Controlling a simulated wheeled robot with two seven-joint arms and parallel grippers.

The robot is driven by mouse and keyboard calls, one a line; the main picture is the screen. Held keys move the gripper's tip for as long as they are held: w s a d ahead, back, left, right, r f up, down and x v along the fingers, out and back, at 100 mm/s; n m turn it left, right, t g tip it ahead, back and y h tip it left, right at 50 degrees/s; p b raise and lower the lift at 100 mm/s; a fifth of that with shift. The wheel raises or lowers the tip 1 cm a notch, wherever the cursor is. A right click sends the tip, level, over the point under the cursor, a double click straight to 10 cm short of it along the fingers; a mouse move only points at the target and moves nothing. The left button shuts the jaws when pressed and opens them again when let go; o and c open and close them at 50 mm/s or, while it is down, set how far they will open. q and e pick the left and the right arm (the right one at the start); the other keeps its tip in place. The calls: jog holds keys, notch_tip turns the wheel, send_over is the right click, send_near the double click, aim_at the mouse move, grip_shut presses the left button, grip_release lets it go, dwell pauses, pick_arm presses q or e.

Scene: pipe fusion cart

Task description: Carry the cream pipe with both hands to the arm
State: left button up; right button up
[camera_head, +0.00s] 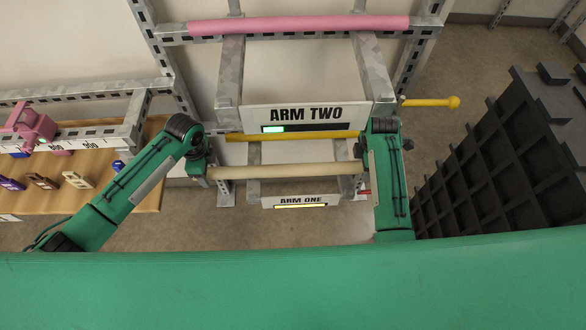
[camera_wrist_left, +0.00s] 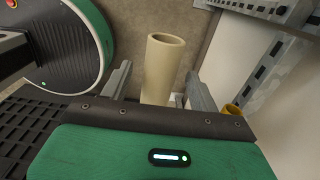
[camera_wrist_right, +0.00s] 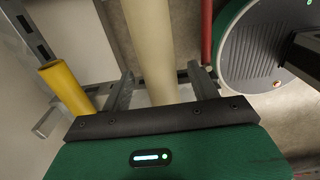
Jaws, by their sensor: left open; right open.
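The cream pipe (camera_head: 285,171) lies level across the middle of the head view, in front of the rack. My left gripper (camera_head: 203,172) is open at its left end; in the left wrist view the pipe (camera_wrist_left: 162,68) stands between the spread fingers. My right gripper (camera_head: 366,160) is open near its right end; in the right wrist view the pipe (camera_wrist_right: 153,45) runs between the fingers. The ARM TWO sign (camera_head: 306,115) is above the pipe and the ARM ONE sign (camera_head: 300,201) is below it. What bears the pipe is not clear.
A pink pipe (camera_head: 300,25) lies on the rack's top. A yellow pipe (camera_head: 430,102) runs behind my right gripper. A dark gridded block (camera_head: 500,150) stands at right. A wooden board (camera_head: 90,185) with small parts is at left. A red pipe (camera_wrist_right: 207,30) shows beside the cream one.

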pick_arm(q)
jog(key=shift+f, duration=0.2)
pick_arm(e)
jog(key=shift+f, duration=0.1)
pick_arm(q)
grip_shut()
pick_arm(e)
grip_shut()
pick_arm(q)
jog(key=shift+r, duration=0.1)
